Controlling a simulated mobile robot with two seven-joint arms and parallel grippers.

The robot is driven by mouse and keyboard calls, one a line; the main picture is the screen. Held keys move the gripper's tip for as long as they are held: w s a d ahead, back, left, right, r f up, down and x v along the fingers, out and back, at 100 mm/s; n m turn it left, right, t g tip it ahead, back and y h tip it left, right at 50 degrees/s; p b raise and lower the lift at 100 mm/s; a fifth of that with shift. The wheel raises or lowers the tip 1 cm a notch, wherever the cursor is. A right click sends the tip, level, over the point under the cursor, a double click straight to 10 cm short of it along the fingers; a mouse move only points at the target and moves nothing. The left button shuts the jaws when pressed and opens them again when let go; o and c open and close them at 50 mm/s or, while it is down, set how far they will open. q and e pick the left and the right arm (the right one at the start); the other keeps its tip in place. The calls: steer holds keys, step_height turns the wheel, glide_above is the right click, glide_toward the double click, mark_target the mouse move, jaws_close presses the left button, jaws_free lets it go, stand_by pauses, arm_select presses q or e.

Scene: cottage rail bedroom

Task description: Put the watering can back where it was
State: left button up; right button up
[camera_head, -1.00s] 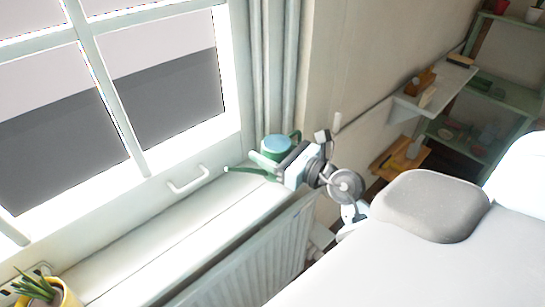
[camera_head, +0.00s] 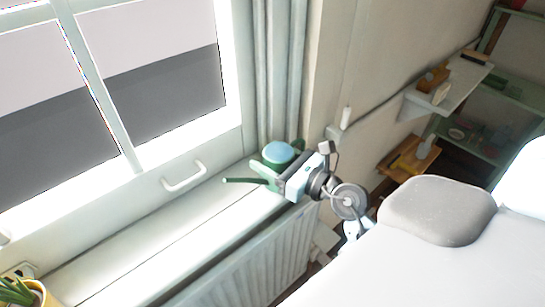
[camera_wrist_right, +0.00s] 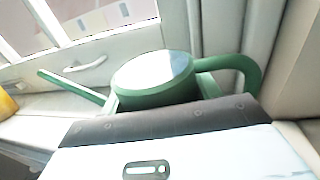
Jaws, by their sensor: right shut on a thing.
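The green watering can (camera_head: 279,153) is at the right end of the windowsill, close to the curtain, with its spout pointing left. Its top shows pale blue. In the right wrist view the can (camera_wrist_right: 150,98) is just beyond the gripper, spout to the left and handle to the right. My right gripper (camera_head: 282,180) is shut on the can from the room side. My left gripper is not in view.
The windowsill (camera_head: 130,248) is clear between the can and a yellow plant pot (camera_head: 38,296) at its left end. A window handle (camera_head: 184,178) sticks out above it. A radiator (camera_head: 250,262) is below, and a bed with a grey cushion (camera_head: 437,208) is at the right.

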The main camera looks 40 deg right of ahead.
steer(key=shift+f, duration=0.15)
steer(key=o, duration=1)
steer(key=shift+c, duration=0.2)
steer(key=shift+o, duration=1.2)
steer(key=shift+d, duration=0.1)
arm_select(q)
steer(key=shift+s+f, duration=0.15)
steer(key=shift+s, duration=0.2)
arm_select(e)
steer(key=shift+o, duration=0.3)
